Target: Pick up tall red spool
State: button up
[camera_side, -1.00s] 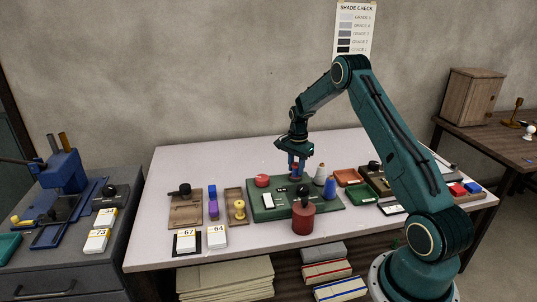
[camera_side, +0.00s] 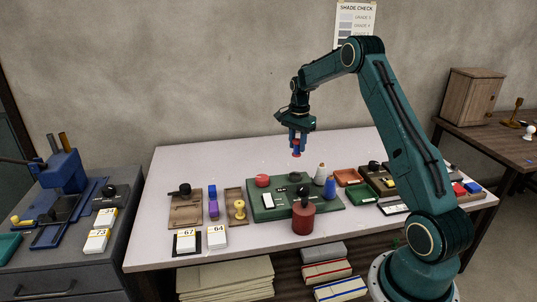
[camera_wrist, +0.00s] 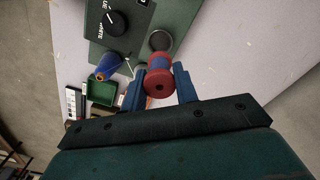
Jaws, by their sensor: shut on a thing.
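The tall red spool (camera_side: 296,148) is a red-ended spool held in the air above the table. My gripper (camera_side: 297,140) is shut on it, and the spool's lower end sticks out below the blue fingers. In the wrist view the spool (camera_wrist: 158,79) sits between my two blue fingers (camera_wrist: 159,90), its round red end with a dark centre hole facing the camera. Its middle part looks bluish there. The green board (camera_side: 262,204) lies below the spool, apart from it.
On the green board are a low red round piece (camera_side: 262,181), a white cone (camera_side: 320,171) and a blue cone (camera_side: 330,186). A red canister (camera_side: 303,219) stands at the table's front. Trays lie to the right. The table's back (camera_side: 220,155) is clear.

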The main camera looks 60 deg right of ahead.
aim_at(297, 140)
notch_tip(297, 140, up, 10)
jog(key=shift+r, duration=0.2)
dwell(0.7)
